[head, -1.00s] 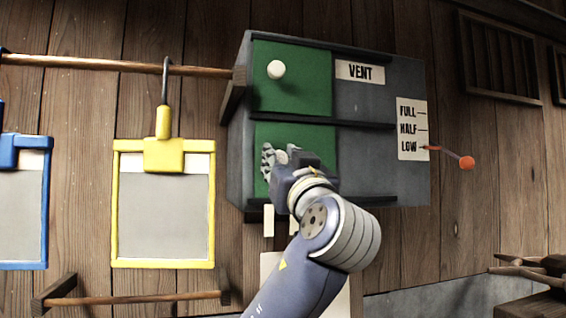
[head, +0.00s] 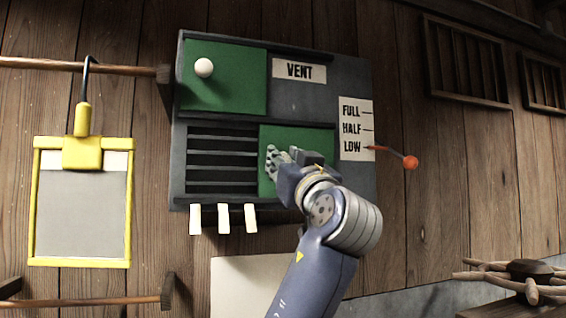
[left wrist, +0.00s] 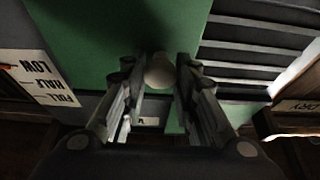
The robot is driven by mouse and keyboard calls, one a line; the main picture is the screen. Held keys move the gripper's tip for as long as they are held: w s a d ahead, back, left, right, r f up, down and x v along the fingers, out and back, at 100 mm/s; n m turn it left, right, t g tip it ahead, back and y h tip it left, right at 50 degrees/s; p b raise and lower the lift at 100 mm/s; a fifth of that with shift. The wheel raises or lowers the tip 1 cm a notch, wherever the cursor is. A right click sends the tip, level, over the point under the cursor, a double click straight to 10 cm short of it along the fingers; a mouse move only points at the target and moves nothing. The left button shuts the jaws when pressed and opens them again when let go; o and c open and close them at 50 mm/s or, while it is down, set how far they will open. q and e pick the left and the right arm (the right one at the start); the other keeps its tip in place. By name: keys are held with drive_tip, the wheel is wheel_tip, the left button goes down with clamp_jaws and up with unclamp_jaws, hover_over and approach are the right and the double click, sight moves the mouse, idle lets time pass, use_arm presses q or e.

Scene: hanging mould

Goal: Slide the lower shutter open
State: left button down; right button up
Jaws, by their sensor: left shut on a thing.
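The lower shutter (head: 305,138) is a green panel in the grey vent box (head: 352,78). It sits toward the right of its track, and dark slats (head: 222,160) show open on its left. My left gripper (head: 278,160) is in front of the shutter and hides its knob in the head view. In the left wrist view, the two fingers (left wrist: 160,85) are shut on the pale round knob (left wrist: 159,72) of the green panel. My right gripper is in neither view.
The upper green shutter (head: 228,90) with a white knob sits left above. A FULL/HALF/LOW label (head: 357,128) and an orange-tipped lever (head: 410,162) are at the right. White strips (head: 223,218) hang below. A yellow frame (head: 127,215) hangs left.

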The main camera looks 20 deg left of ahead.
use_arm(q)
drive_tip(key=shift+d, duration=0.1)
drive_tip(key=c, duration=1.3)
unclamp_jaws()
drive_tip(key=shift+w+d, duration=0.2)
drive_tip(key=shift+d, duration=0.05)
drive_tip(key=shift+s+f, duration=0.15)
drive_tip(key=shift+s, duration=0.2)
drive_tip(key=v, duration=1.1)
drive_tip(key=shift+d, duration=0.25)
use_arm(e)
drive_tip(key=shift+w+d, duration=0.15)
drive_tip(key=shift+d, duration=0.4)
